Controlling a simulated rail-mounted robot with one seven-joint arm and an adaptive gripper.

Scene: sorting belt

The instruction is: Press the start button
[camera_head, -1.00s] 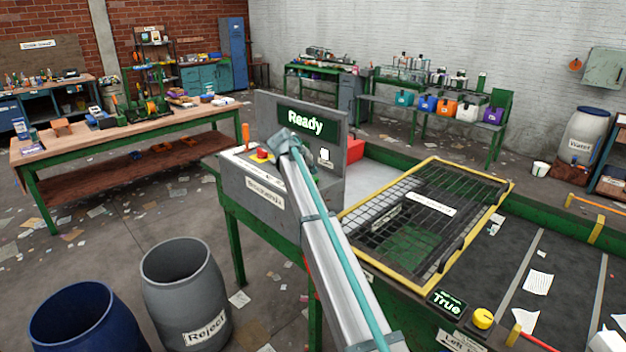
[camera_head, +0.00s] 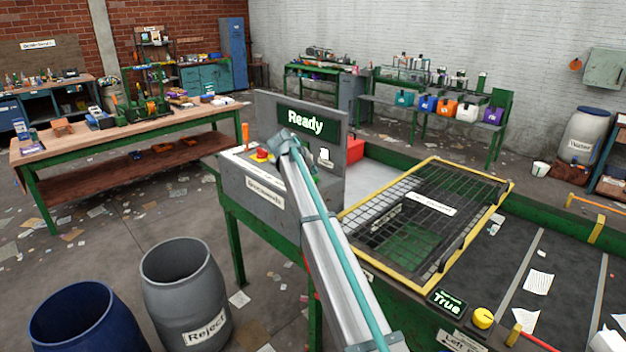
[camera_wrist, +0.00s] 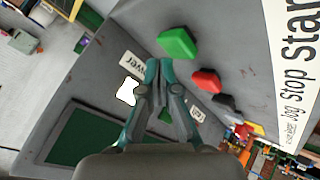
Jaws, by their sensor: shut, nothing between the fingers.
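The green button (camera_wrist: 178,42) sits on the grey console in the wrist view, beside the word Start on the white label strip (camera_wrist: 292,60). A red button (camera_wrist: 206,80) and a black button (camera_wrist: 225,101) follow in the same row, beside Stop and Jog. My gripper (camera_wrist: 160,66) is shut and empty, its fingertips just left of the green button in the picture; I cannot tell the gap in depth. In the head view my gripper (camera_head: 281,143) is over the right part of the console (camera_head: 232,178), and the green button is not visible there.
A red knob on a yellow base (camera_head: 262,155) stands on the console, left of my gripper. The upright screen (camera_head: 306,121) behind reads Ready. A yellow-framed mesh guard (camera_head: 435,252) covers part of the belt on the right. Two barrels (camera_head: 185,290) stand at front left.

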